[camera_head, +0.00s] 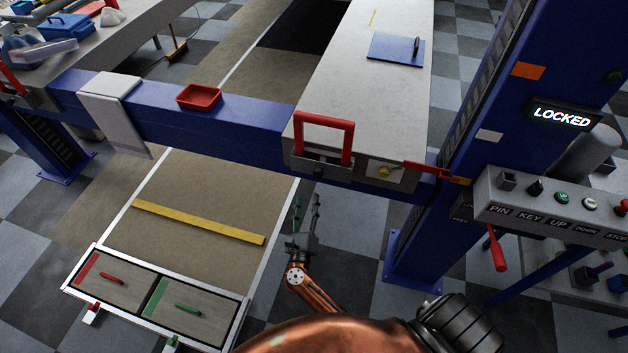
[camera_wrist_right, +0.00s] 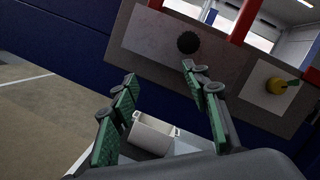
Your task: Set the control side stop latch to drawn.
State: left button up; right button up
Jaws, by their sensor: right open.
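A red U-shaped stop (camera_head: 323,138) stands upright at the near end of the grey runway (camera_head: 375,110), on the control console's side. Below it is a grey end plate (camera_wrist_right: 150,38) with a dark round knob (camera_wrist_right: 188,42). A yellow knob (camera_head: 385,171) sits on a white square to its right; it also shows in the right wrist view (camera_wrist_right: 276,86). I cannot tell which knob is the latch. My right gripper (camera_head: 304,208) is open and empty, below and in front of the plate. Its green fingers (camera_wrist_right: 160,75) point toward the dark knob, apparently apart from it. My left gripper is out of view.
A blue crossbeam (camera_head: 210,122) carries a red tray (camera_head: 199,96). At right stand a blue post (camera_head: 450,190) with a "LOCKED" display (camera_head: 561,115) and a control console (camera_head: 545,205). A red lever (camera_head: 427,167) juts beside the yellow knob.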

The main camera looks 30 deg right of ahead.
aim_at(318, 176)
notch_tip(318, 176, up, 5)
jog(key=s+m+g+h, duration=0.15)
jog(key=m+g, duration=0.25)
jog(key=m, duration=0.5)
jog(key=shift+m, duration=0.4)
jog(key=x, duration=0.5)
jog(key=b+x, duration=0.1)
jog(key=x, duration=0.2)
jog(key=shift+s+r, duration=0.1)
jog(key=shift+r, duration=0.15)
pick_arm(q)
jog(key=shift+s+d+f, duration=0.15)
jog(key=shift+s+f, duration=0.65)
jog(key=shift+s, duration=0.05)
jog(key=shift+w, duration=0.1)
pick_arm(e)
grip_shut()
